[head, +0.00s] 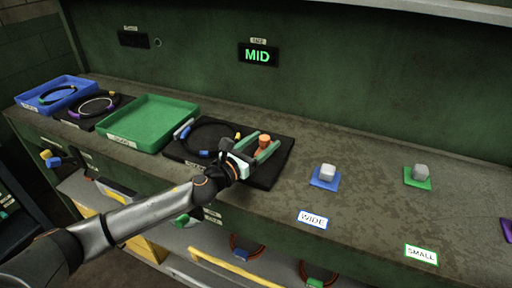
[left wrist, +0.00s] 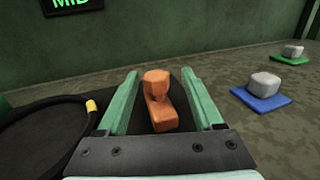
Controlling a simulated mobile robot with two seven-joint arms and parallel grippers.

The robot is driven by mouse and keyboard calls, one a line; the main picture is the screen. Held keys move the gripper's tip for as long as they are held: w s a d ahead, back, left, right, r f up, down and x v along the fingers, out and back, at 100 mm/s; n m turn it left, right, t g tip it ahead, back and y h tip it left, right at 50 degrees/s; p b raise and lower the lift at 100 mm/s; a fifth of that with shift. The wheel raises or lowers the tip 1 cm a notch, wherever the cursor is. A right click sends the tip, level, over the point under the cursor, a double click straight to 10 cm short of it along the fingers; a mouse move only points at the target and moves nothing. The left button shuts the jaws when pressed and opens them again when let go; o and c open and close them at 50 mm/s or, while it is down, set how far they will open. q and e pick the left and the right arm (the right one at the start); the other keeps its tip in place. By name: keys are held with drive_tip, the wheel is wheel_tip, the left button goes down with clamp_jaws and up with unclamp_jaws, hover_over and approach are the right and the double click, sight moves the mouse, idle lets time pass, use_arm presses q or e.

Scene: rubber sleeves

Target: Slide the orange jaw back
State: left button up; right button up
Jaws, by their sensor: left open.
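The orange jaw (head: 264,143) stands on the right part of a black board on the bench. It is a block with a rounded knob on top. My left gripper (head: 263,149) is open, with its two green fingers on either side of the jaw. In the left wrist view, the orange jaw (left wrist: 158,105) sits between the spread fingers (left wrist: 160,95), with a visible gap on each side. The right gripper is not in view.
A black ring (head: 210,137) with coloured bands lies left of the jaw. A green tray (head: 150,122) stands further left. Grey blocks on a blue pad (head: 325,183) and a green pad (head: 417,184) stand to the right. A wall display (head: 258,55) reads MID.

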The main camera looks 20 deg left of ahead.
use_arm(q)
drive_tip(key=b+v, duration=0.2)
drive_tip(key=v, duration=0.9)
drive_tip(key=shift+s+f, duration=0.15)
drive_tip(key=shift+s, duration=0.05)
drive_tip(key=shift+s+a+b, duration=0.15)
drive_tip(key=shift+s+b, duration=0.2)
drive_tip(key=shift+s, duration=0.1)
